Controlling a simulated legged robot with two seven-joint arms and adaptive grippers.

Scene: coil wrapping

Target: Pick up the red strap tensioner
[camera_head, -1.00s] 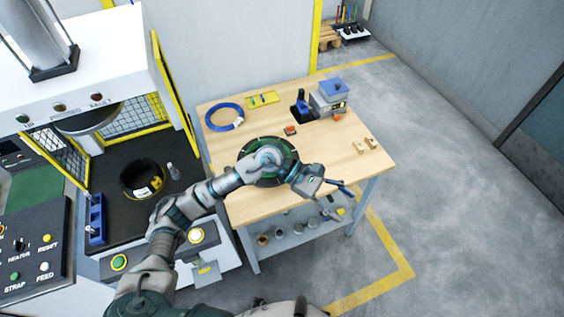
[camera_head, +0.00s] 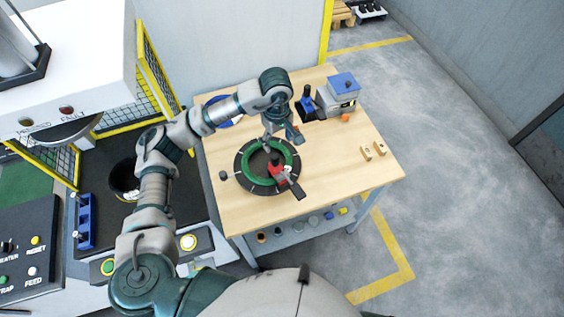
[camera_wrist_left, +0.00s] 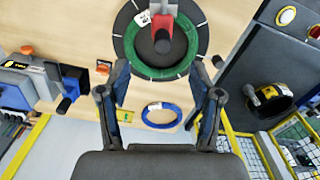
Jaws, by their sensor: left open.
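The red strap tensioner (camera_head: 278,173), with a dark handle, sits at the front right of the green coil (camera_head: 246,168) on the round black turntable (camera_head: 243,180). In the left wrist view, the red tensioner (camera_wrist_left: 166,22) shows at the top, partly cut off, with its dark round knob towards me. My left gripper (camera_head: 281,143) is over the back side of the turntable, pointing down, open and empty. In the left wrist view, its two fingers (camera_wrist_left: 161,78) are spread wide, with the tensioner beyond their tips and apart from them. My right gripper is not in view.
A grey machine with a blue top (camera_head: 340,90) stands at the back right. Small wooden blocks (camera_head: 372,151) lie at the right. The table's front right is clear.

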